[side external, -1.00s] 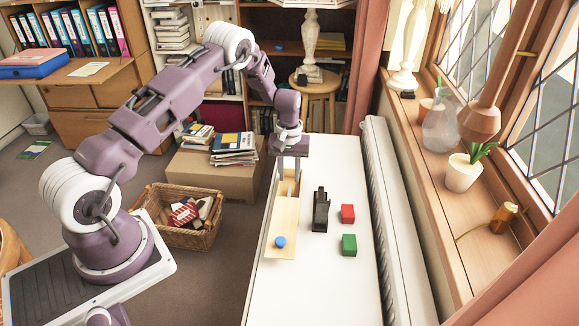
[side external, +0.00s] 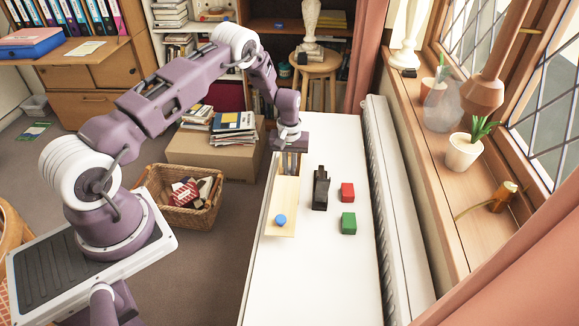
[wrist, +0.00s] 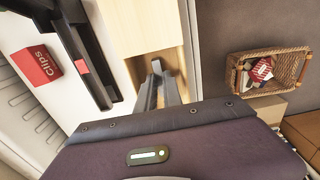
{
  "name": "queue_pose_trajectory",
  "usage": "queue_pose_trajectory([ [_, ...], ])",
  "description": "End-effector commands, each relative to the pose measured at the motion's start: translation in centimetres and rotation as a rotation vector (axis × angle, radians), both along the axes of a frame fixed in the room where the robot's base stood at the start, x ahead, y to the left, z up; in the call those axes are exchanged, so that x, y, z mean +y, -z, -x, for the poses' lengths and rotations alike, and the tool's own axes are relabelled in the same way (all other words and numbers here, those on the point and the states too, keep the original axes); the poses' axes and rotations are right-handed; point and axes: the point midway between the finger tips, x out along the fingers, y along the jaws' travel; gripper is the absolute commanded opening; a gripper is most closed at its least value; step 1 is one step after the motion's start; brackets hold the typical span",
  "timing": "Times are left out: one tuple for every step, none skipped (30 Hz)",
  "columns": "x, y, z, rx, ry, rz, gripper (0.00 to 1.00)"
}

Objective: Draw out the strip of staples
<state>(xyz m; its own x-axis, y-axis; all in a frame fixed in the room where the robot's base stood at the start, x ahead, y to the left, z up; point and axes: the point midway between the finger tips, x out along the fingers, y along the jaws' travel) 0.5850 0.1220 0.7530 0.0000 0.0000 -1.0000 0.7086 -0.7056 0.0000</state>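A narrow pale wooden box (side external: 284,198) lies along the left side of the white surface. A blue round knob (side external: 280,220) sits at the near end of its lid. The lid leaves part of the box uncovered at its far end. My gripper (side external: 291,170) points down into that uncovered part. In the wrist view its grey fingers (wrist: 157,82) reach into the compartment, with their tips close together. I cannot make out the strip of staples; the fingers may hide it. Whether they hold anything is unclear.
A black stapler (side external: 320,188) stands just right of the box. A red box (side external: 347,192), marked Clips in the wrist view (wrist: 37,65), and a green box (side external: 348,223) lie farther right. A wicker basket (side external: 182,215) stands on the floor. The near part of the white surface is clear.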

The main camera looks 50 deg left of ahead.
Motion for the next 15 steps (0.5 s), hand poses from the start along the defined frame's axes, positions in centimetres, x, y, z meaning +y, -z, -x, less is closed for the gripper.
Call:
queue_pose_trajectory([
  [0.0,0.0,0.0,0.000,0.000,0.000,0.00],
  [0.0,0.0,0.0,0.000,0.000,0.000,0.00],
  [0.0,0.0,0.0,0.000,0.000,0.000,0.00],
  [0.0,0.0,0.0,0.000,0.000,0.000,0.00],
  [0.0,0.0,0.0,0.000,0.000,0.000,0.00],
  [0.0,0.0,0.0,0.000,0.000,0.000,0.00],
  [0.0,0.0,0.0,0.000,0.000,0.000,0.00],
  [0.0,0.0,0.0,0.000,0.000,0.000,0.00],
  [0.0,0.0,0.0,0.000,0.000,0.000,0.00],
  [0.0,-0.1,0.0,0.000,0.000,0.000,0.00],
  [0.0,-0.2,0.0,-0.001,0.000,-0.001,0.00],
  [0.0,-0.4,0.0,-0.001,0.000,-0.001,0.00],
  [0.0,-0.6,0.0,-0.001,0.000,-0.001,0.00],
  [0.0,-0.8,0.0,-0.001,0.000,-0.001,0.00],
  [0.0,-1.1,-0.1,-0.002,0.000,-0.001,0.00],
])
